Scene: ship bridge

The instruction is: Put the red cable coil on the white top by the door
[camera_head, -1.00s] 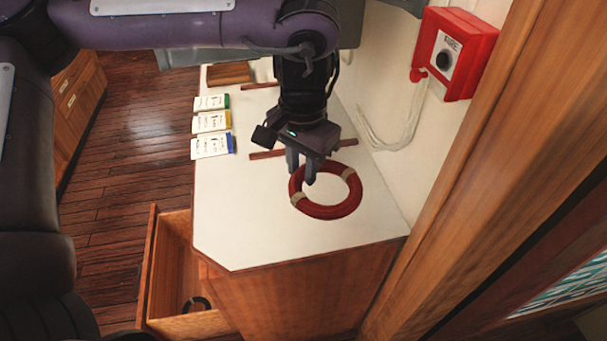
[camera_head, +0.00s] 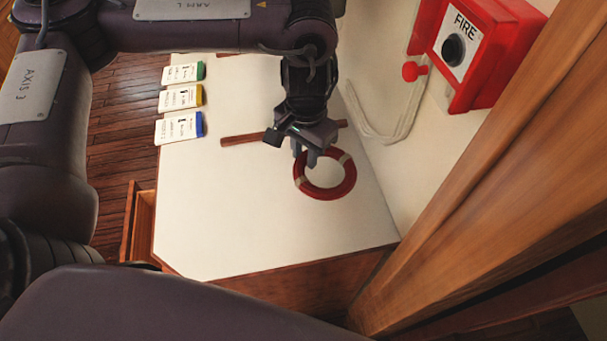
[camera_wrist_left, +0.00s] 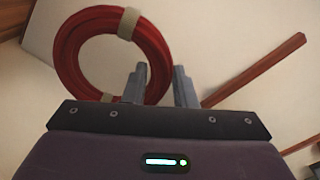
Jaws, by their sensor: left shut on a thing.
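The red cable coil (camera_head: 325,194), a ring with pale tape bands, is at the right part of the white top (camera_head: 235,215), near the wall. My left gripper (camera_head: 309,158) reaches down from above and is shut on the coil's far left rim. In the left wrist view, the coil (camera_wrist_left: 68,55) fills the upper left, and its right rim passes between the fingers of the gripper (camera_wrist_left: 160,88). I cannot tell whether the coil touches the top or hangs just above it. My right gripper is not in view.
Three labelled cards or booklets (camera_head: 180,98) lie along the left edge. A wooden strip (camera_head: 243,139) crosses the top behind the coil. A red fire box (camera_head: 475,45) and a pale cable (camera_head: 385,135) are on the right wall. An open drawer (camera_head: 131,225) juts out left. The front is clear.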

